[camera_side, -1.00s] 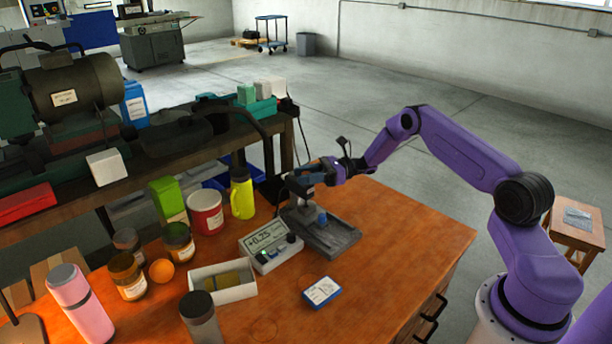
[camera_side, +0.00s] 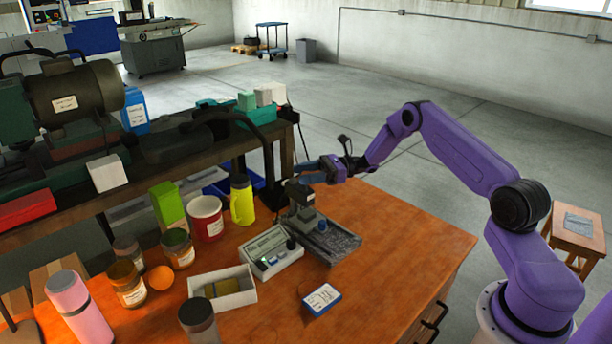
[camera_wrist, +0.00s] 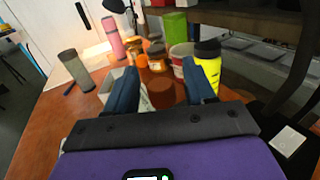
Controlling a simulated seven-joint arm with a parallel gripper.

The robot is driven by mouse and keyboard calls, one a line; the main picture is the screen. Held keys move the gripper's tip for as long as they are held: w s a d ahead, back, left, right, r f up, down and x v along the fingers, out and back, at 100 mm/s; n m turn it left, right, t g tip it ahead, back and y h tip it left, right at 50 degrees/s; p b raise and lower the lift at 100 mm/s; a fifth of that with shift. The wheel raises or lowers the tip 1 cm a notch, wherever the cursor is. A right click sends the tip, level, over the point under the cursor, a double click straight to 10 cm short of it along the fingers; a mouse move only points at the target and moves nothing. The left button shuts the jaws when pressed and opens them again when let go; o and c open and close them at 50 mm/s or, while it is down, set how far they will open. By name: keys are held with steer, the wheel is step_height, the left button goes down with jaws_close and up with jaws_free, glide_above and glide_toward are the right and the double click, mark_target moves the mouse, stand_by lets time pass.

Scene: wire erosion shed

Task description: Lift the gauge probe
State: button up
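The gauge probe (camera_side: 300,195) is a dark upright head on a grey stand base (camera_side: 330,241), with a blue knob (camera_side: 321,223) on the base. A readout box (camera_side: 270,250) stands to its left; its screen is pale with no legible figures. My gripper (camera_side: 300,172) is just above and behind the probe head in the side view, pointing left. In the wrist view my gripper (camera_wrist: 158,70) has its two blue fingers spread apart, with nothing held between them. The probe cannot be made out in the wrist view.
A blue-and-white block (camera_side: 321,299) lies in front. The bench top (camera_side: 405,238) at right is clear.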

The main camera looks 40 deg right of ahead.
steer(key=v, duration=1.7)
steer(key=shift+d, duration=0.2)
